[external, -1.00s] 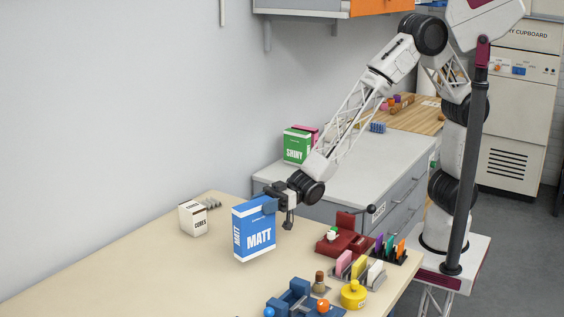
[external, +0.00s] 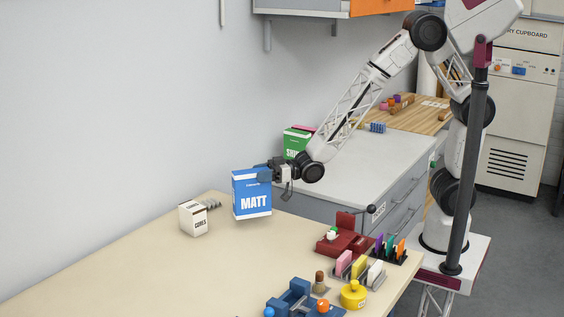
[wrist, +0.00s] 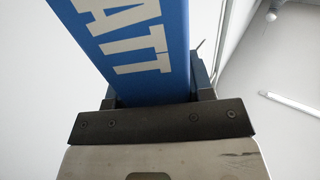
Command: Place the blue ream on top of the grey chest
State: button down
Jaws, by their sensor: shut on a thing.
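The blue ream (external: 252,204), marked MATT, is upright in my gripper (external: 265,174). My gripper is shut on its upper right part. The ream appears to hang above the beige table, left of the grey chest. In the wrist view the blue ream (wrist: 140,40) fills the space between the jaws (wrist: 155,92). The grey chest (external: 345,168) stands behind the table, with a pale flat top and drawers on its right side. A green ream (external: 297,142) stands on the chest top at the back left, partly hidden by my arm, with something pink behind it.
A white box marked CUBES (external: 193,219) stands left of the blue ream on the beige table (external: 130,265). A red device (external: 345,238), coloured cards (external: 362,268), a yellow pot (external: 354,294) and a blue device (external: 292,297) crowd the table's right side. The middle chest top is bare.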

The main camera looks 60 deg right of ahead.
jog(key=w+d+f+m+t+h, duration=0.1)
jog(key=w+d+m+t+h, duration=0.15)
jog(key=d, duration=0.95)
jog(key=w+d+m+t+h, duration=0.2)
jog(key=w+d+h, duration=0.15)
jog(key=d, duration=0.95)
jog(key=w+d+f+m+t+h, duration=0.1)
jog(key=w+d+m+t+h, duration=0.15)
jog(key=d, duration=0.95)
jog(key=s+d+m+h, duration=0.3)
jog(key=s+d+h, duration=0.1)
jog(key=d, duration=1)
jog(key=shift+f+h, duration=0.35)
jog(key=shift+h, duration=0.4)
jog(key=shift+d, duration=0.1)
jog(key=w+d+f, duration=0.1)
jog(key=w, duration=1.5)
jog(key=shift+f, duration=0.25)
jog(key=shift+f, duration=1.9)
